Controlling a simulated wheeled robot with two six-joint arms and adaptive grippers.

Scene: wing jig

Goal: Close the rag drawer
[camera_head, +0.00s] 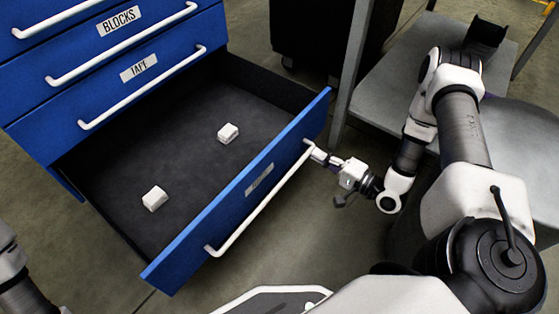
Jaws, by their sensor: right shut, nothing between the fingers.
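A blue drawer (240,190) stands pulled far out of the blue cabinet. Its front carries a white bar handle (262,212) and a small label (259,180) too faint to read. Two white folded pieces, perhaps rags, lie on its dark floor: one nearer the cabinet's right side (228,133) and one further left (154,198). My right gripper (318,155) is shut and empty, its tip at the right end of the handle; whether it touches is hard to tell. Only a piece of my left arm shows at the lower left edge; its gripper is out of view.
The drawers above, labelled BLOCKS (118,20) and what reads like TAPE (139,68), are shut. A grey metal cart (395,97) stands close to the right of the open drawer. A dark bin (308,35) stands behind.

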